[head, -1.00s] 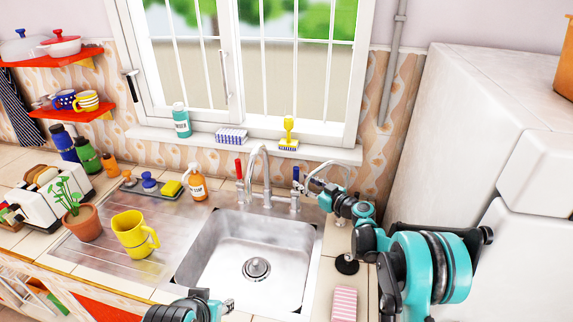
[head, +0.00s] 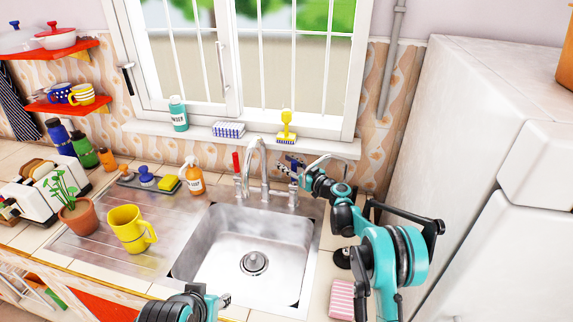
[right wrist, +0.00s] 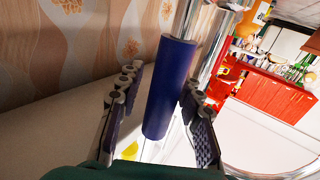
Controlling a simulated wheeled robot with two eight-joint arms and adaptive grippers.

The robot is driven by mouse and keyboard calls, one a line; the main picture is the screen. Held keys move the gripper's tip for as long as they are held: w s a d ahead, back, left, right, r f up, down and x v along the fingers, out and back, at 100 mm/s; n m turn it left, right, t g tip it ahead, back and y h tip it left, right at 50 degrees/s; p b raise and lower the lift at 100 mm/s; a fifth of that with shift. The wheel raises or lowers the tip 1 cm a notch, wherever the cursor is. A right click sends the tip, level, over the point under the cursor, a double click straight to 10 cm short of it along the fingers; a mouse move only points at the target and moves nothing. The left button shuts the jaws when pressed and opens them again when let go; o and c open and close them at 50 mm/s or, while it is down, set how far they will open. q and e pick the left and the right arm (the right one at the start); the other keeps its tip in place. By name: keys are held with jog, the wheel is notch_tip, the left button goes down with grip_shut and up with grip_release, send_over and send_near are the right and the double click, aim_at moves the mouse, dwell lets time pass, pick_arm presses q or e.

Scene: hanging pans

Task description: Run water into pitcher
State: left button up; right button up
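The yellow pitcher (head: 127,230) stands upright on the drainboard left of the sink (head: 232,258). The chrome faucet (head: 257,160) rises behind the sink, with a red handle (head: 237,163) at its left. My right gripper (head: 290,168) is at the faucet's right side. In the right wrist view the blue handle (right wrist: 171,88) stands between my two spread fingers, with gaps visible on both sides. My left gripper (head: 222,300) is low over the sink's front edge, away from the pitcher; its finger opening is unclear.
A potted plant (head: 77,215) and toaster (head: 27,196) stand left of the pitcher. A pink striped cloth (head: 341,300) lies right of the sink. The sink basin is empty.

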grip_shut()
jog(key=s+n+b, duration=0.1)
jog(key=n+y, duration=0.1)
jog(key=s+n+t+b, duration=0.1)
jog(key=shift+s+a+r+b, duration=0.15)
jog(key=shift+s+a+b, duration=0.1)
jog(key=shift+s+b, duration=0.05)
dwell(0.3)
grip_release()
